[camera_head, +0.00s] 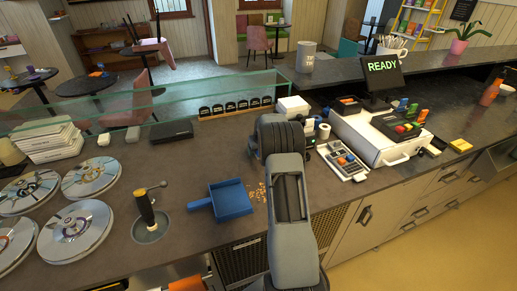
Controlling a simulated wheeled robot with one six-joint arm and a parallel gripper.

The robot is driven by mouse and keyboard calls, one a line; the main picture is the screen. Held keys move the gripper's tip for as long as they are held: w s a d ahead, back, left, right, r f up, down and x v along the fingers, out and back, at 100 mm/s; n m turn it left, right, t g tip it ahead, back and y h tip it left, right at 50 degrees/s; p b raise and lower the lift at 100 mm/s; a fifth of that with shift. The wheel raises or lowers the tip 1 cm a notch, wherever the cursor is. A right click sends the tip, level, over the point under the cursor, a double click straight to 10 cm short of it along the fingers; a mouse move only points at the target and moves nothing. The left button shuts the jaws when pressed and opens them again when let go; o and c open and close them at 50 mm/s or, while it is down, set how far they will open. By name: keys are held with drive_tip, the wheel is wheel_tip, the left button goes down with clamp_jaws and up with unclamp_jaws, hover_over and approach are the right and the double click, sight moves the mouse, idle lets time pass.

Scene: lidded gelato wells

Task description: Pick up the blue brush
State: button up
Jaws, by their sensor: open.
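A blue dustpan (226,199) lies on the dark counter, left of my arm. I cannot make out a separate blue brush in this view; it may be hidden behind my arm. My arm rises from the bottom of the picture and bends over the counter, with its dark folded links right of the dustpan. The jaws of my gripper do not show; the arm hides them. Yellowish crumbs (257,192) lie between the dustpan and my arm.
Round metal lids (75,226) cover wells at the left. A dark-and-yellow handled tool (146,207) stands in a round well. A glass guard (160,107) runs along the back. A white register (380,132) and a keypad device (343,158) stand right of my arm.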

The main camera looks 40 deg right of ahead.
drive_tip(key=c, duration=1)
drive_tip(key=shift+w+r, duration=0.1)
drive_tip(key=shift+r, duration=0.4)
wheel_tip(320, 180, up, 2)
drive_tip(key=shift+r+b, duration=0.1)
drive_tip(key=shift+b, duration=0.4)
drive_tip(key=s+a+r+b, duration=0.5)
drive_tip(key=s+a+r, duration=0.4)
drive_tip(key=a, duration=0.1)
drive_tip(key=shift+a+r, duration=0.35)
drive_tip(key=shift+a, duration=0.05)
